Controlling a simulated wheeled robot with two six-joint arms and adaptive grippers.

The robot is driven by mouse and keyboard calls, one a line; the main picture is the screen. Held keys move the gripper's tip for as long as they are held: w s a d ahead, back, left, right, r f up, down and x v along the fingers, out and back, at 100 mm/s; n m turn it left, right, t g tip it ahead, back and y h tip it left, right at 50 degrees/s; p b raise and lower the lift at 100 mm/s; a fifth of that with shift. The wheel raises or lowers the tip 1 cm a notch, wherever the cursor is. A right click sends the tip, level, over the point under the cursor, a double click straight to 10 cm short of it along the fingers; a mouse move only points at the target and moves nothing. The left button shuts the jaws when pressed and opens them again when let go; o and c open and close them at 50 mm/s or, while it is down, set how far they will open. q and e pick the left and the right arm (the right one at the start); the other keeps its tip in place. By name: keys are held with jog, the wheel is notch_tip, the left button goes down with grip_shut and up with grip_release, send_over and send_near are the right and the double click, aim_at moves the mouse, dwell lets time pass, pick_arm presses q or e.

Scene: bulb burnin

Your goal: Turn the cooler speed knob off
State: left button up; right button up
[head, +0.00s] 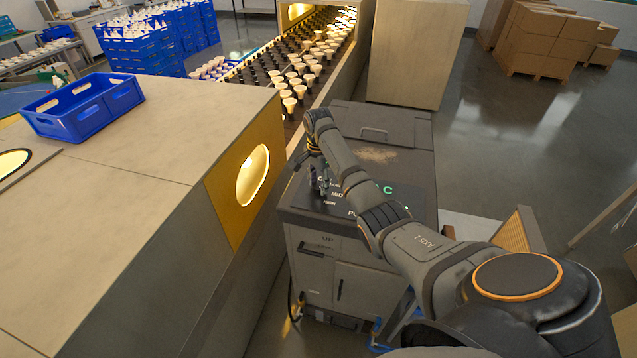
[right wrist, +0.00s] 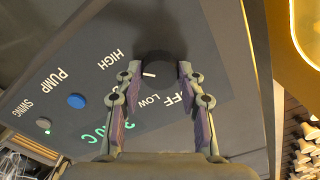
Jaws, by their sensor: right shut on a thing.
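The cooler speed knob (right wrist: 168,66) is a dark round knob on the cooler's panel in the right wrist view. Its white mark points left in that view, toward a label between HIGH and LOW that my finger mostly covers. My right gripper (right wrist: 160,78) is shut on the knob, one finger on each side. The OFF label is partly hidden by the right-hand finger. In the head view my right gripper (head: 319,181) is over the left side of the cooler (head: 345,268) top, and it hides the knob. My left gripper is not in view.
A blue PUMP button (right wrist: 76,101), a SWING light (right wrist: 44,122) and a green readout (right wrist: 98,133) share the panel. A counter (head: 130,200) with a blue crate (head: 85,112) stands left of the cooler. A bulb conveyor (head: 290,88) runs behind. Open floor lies right.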

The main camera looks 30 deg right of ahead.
jog(key=shift+n, duration=1.2)
jog(key=n, duration=1)
jog(key=shift+n, duration=0.4)
jog(key=n, duration=0.3)
jog(key=shift+n, duration=0.4)
jog(key=n, duration=0.3)
jog(key=shift+d+n, duration=0.1)
jog(key=shift+n, duration=0.2)
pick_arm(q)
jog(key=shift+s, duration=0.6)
pick_arm(e)
jog(key=n, duration=0.6)
jog(key=shift+n, duration=0.3)
